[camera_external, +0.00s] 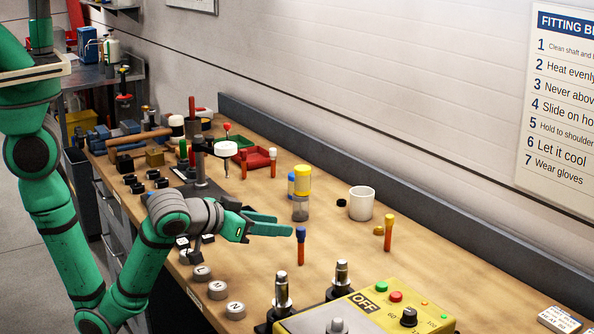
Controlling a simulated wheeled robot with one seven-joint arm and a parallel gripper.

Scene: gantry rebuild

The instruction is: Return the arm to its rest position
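My green arm (62,235) reaches in from the left, bent at the elbow, with its forearm rising toward the bench. My gripper (283,224) is extended over the wooden workbench (350,255), pointing right. Its two green fingers are apart with a gap between them, and nothing shows in the gap. A blue-capped orange tool (301,246) stands upright just right of the fingertips; it looks apart from them. A clear jar with a yellow lid (302,193) stands behind the gripper.
A white mug (361,203) and a yellow-topped orange tool (388,233) stand to the right. A yellow control box (375,312) and metal posts (282,290) are in front. Grey round pieces (218,290) line the front edge. A red tray (255,158) lies farther back.

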